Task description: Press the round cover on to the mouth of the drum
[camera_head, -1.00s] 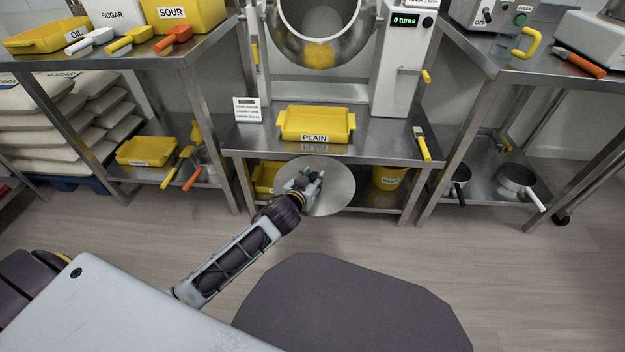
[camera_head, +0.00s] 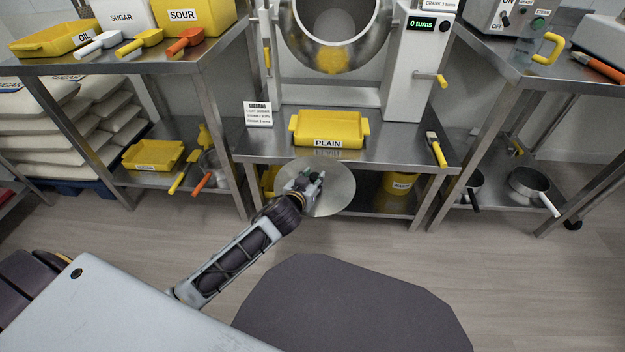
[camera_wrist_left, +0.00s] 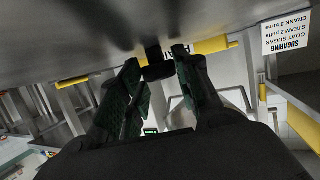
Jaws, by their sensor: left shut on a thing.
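The round cover (camera_head: 335,196) is a thin, shiny grey disc in front of the middle bench, below the drum. My left gripper (camera_head: 312,184) is shut on the cover's dark knob (camera_wrist_left: 155,62) and holds it off the floor. In the left wrist view, the green-padded fingers (camera_wrist_left: 157,85) stand on either side of the knob, and the cover's grey face (camera_wrist_left: 90,30) fills the top. The cover is well apart from the mouth. My right gripper is not in view.
A yellow PLAIN tray (camera_head: 302,128) stands on the middle bench (camera_head: 400,145) under the drum. A sign (camera_head: 257,114) is at its left and a yellow-handled brush (camera_head: 436,150) at its right. The crank (camera_head: 430,77) sticks out right of the drum. The floor before the bench is clear.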

